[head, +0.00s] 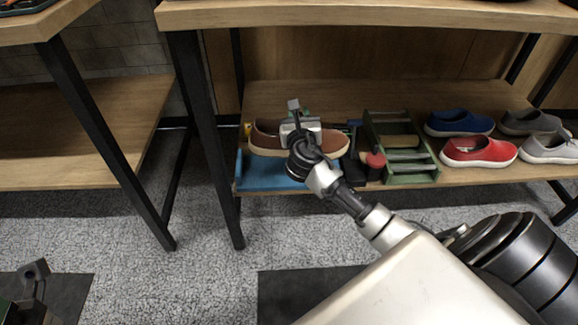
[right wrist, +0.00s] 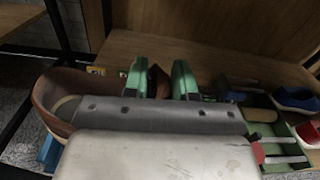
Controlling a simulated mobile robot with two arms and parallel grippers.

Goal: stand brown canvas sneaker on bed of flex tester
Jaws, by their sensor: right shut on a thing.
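The brown canvas sneaker (head: 268,136) with a pale sole is over the lower shelf, above or behind a blue tray. I cannot tell whether it touches anything below. My right gripper (head: 300,128) is shut on it near its middle. In the right wrist view, the green fingers (right wrist: 158,82) straddle the brown upper, and the sneaker's open collar (right wrist: 68,92) shows at left. The wrist hides its lower side. Part of my left gripper (head: 32,280) shows at the bottom left, its fingertips not clearly visible. I cannot identify the flex tester with certainty.
The blue tray (head: 272,178) lies at the shelf's left front. A green divided caddy (head: 425,172) stands right of the sneaker. Blue (head: 460,122), red (head: 478,151) and grey shoes (head: 550,147) fill the right side. A tabletop (head: 375,14) overhangs; a black leg (head: 212,150) stands left.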

